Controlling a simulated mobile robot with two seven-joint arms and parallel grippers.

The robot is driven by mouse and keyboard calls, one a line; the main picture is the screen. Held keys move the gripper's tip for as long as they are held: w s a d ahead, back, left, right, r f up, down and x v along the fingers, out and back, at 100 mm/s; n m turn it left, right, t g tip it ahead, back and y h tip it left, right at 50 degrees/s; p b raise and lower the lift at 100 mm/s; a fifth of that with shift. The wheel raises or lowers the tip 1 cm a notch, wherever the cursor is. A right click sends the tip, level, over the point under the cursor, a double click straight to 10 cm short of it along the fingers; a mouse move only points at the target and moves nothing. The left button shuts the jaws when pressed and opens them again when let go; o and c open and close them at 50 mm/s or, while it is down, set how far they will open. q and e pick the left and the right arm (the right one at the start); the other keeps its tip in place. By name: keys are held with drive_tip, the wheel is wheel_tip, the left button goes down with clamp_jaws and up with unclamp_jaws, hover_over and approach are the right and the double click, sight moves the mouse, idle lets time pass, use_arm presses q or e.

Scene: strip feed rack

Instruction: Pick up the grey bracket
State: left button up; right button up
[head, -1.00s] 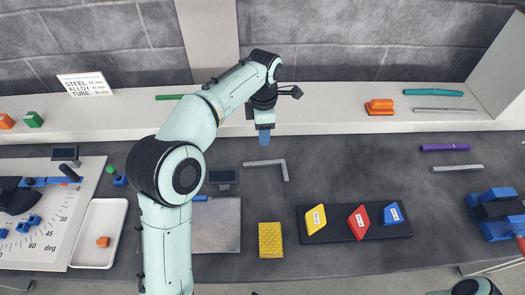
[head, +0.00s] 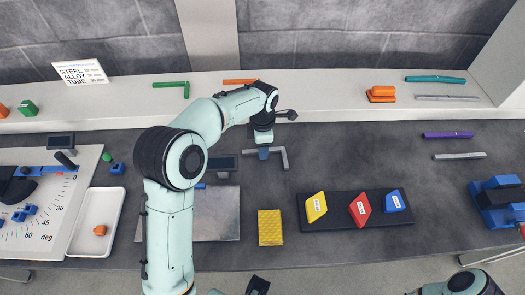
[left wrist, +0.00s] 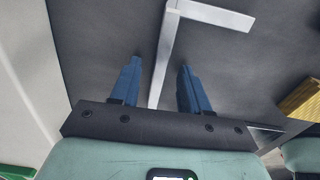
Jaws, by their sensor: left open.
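The grey bracket (head: 284,157) is a thin L-shaped piece lying on the dark worktop, partly hidden by my left gripper in the head view. My left gripper (head: 263,153) is pointed down over its left part. In the left wrist view, the two blue fingers (left wrist: 160,66) are open and apart. One arm of the bracket (left wrist: 177,30) runs into the gap between them, with the corner beyond the fingertips. I cannot tell whether a finger touches it. My right gripper's fingers are not seen; a part of my right arm shows at the bottom right.
A yellow block (head: 270,228) and a dark tray (head: 330,222) with yellow, red and blue pieces lie nearer the front. The pale shelf (head: 330,100) runs behind.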

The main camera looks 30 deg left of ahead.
use_arm(q)
drive_tip(key=shift+f, duration=0.1)
drive_tip(key=shift+c, duration=0.4)
clamp_jaws()
